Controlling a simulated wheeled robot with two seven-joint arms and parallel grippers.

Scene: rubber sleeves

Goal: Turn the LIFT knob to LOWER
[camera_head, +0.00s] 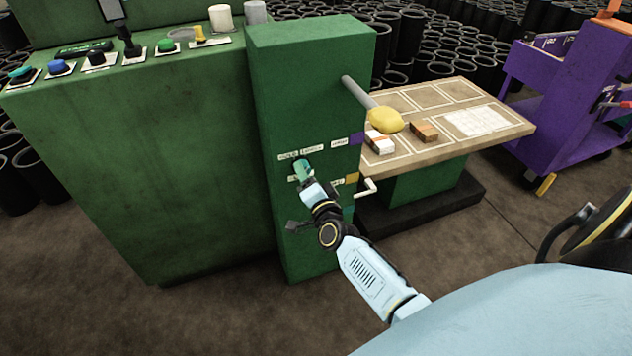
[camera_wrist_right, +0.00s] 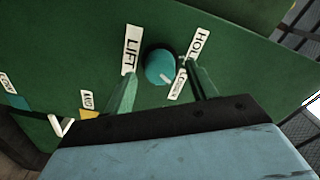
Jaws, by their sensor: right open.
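The LIFT knob (camera_wrist_right: 159,66) is a round teal knob on the green cabinet face, seen in the right wrist view. Its white pointer mark slants to the lower right in that view, toward a small label (camera_wrist_right: 176,88) too small to read surely. A LIFT label (camera_wrist_right: 131,50) is on its left and a HOLD label (camera_wrist_right: 199,46) on its right. My right gripper (camera_wrist_right: 161,76) is open, one finger on each side of the knob; contact cannot be told. In the head view my right gripper (camera_head: 303,174) is at the cabinet and largely covers the knob. My left gripper is not in view.
The green cabinet (camera_head: 310,80) has a crank handle (camera_head: 367,187) low on its right and a grey rod with a yellow end (camera_head: 385,120) sticking out. A work table (camera_head: 460,147) with small blocks stands to the right. A purple cart (camera_head: 555,90) is farther right.

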